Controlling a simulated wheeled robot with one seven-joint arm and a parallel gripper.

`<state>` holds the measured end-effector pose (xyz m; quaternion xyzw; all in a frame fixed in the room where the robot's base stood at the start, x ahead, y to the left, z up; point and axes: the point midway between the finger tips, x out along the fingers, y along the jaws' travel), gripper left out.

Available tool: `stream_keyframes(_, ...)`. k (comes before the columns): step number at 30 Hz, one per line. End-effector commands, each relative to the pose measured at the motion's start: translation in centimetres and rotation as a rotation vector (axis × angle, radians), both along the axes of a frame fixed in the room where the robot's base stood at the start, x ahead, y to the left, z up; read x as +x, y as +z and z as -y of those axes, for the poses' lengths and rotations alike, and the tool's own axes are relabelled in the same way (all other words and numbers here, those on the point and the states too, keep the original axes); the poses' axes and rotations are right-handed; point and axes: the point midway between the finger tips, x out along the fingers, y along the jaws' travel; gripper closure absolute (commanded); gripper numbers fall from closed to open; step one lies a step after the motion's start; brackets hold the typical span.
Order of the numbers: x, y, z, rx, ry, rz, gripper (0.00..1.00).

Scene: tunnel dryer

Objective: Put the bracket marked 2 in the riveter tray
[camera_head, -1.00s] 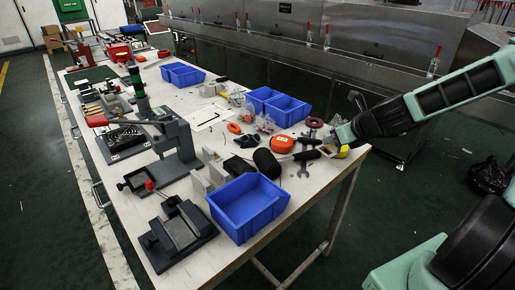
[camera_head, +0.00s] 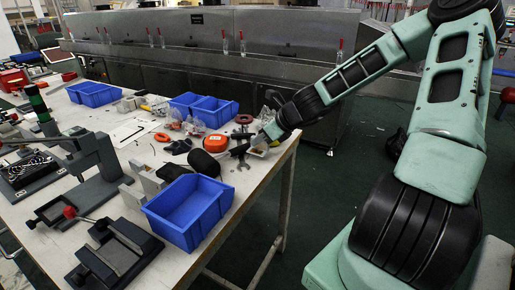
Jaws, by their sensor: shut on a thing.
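My gripper (camera_head: 262,139) is low over the table's right end and is seen small and from behind. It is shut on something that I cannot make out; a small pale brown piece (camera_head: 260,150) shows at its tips. Grey upright metal pieces (camera_head: 146,179) stand behind the near blue bin, apart from my gripper. No number 2 is legible on anything. I cannot tell for sure which part is the riveter tray.
The near blue bin (camera_head: 188,212) looks empty at the table's front edge. A dark vise-like fixture (camera_head: 116,252) is left of it. An orange tape measure (camera_head: 216,143), black case (camera_head: 203,161) and spanner (camera_head: 243,164) crowd the table near my gripper. Steel dryer housing (camera_head: 200,45) runs behind.

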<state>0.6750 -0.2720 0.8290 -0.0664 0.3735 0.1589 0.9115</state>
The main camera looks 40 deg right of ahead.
Motion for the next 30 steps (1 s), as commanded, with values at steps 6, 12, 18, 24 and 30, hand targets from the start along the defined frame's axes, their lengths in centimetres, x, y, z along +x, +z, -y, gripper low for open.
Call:
stream_keyframes(6,0.0,-2.7,0.0,0.001,0.000,0.000,1.00)
stream_keyframes(12,0.0,-2.6,0.0,0.000,0.000,0.000,1.00)
stream_keyframes(18,0.0,-2.9,0.0,0.001,-0.001,0.000,0.75)
stream_keyframes(24,0.0,-2.8,0.0,0.000,-0.001,-0.001,0.64)
stream_keyframes(30,-0.1,-2.4,0.1,0.000,-0.001,-0.001,0.64)
